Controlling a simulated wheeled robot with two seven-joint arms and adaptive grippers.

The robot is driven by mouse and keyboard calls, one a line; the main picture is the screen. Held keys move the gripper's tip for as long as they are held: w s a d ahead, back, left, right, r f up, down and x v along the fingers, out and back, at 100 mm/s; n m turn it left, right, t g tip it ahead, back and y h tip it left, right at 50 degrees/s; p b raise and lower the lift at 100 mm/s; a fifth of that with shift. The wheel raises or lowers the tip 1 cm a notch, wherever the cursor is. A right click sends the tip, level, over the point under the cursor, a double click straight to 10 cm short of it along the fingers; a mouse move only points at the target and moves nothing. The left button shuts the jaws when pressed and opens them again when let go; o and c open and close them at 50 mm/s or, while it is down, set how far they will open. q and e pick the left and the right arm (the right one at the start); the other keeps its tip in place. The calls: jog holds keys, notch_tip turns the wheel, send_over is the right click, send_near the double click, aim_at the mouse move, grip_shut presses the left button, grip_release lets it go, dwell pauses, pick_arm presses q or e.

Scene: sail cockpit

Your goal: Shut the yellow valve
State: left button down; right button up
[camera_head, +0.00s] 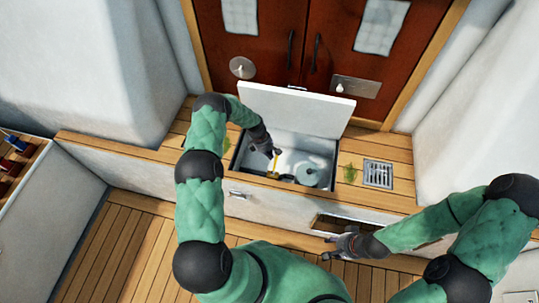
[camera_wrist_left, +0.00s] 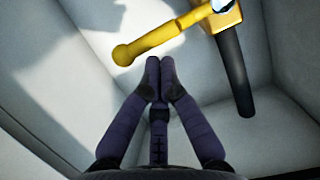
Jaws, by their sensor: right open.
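The yellow valve (camera_wrist_left: 225,17) shows in the left wrist view, with a black hose (camera_wrist_left: 235,75) running from it. Its yellow lever (camera_wrist_left: 165,36) ends in a round knob and points away to the left, across the line of the hose. In the head view the lever (camera_head: 276,163) is small inside the open locker. My left gripper (camera_head: 270,153) reaches into the locker. In its wrist view its two fingers (camera_wrist_left: 160,65) are together and empty, tips just below the lever near the knob; contact is unclear. My right gripper (camera_head: 338,246) is open and empty, outside the locker.
The locker's white lid (camera_head: 300,104) stands raised behind the opening. A grey-green round object (camera_head: 309,176) lies inside on the right. A drain grate (camera_head: 378,173) is set in the wooden bench. An open slot (camera_head: 345,224) is in the bench front near my right gripper.

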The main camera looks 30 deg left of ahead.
pick_arm(q)
jog(key=s+a+r+p, duration=0.1)
jog(key=a+r+p, duration=0.2)
jog(key=a+r, duration=0.3)
jog(key=v, duration=0.4)
jog(key=shift+s+d+r+p, duration=0.2)
jog(key=shift+d+r+p, duration=0.05)
jog(key=shift+p, duration=0.15)
pick_arm(e)
jog(key=r, duration=0.2)
jog(key=a+r, duration=0.1)
jog(key=shift+w+r, duration=0.3)
jog(key=shift+r, duration=0.05)
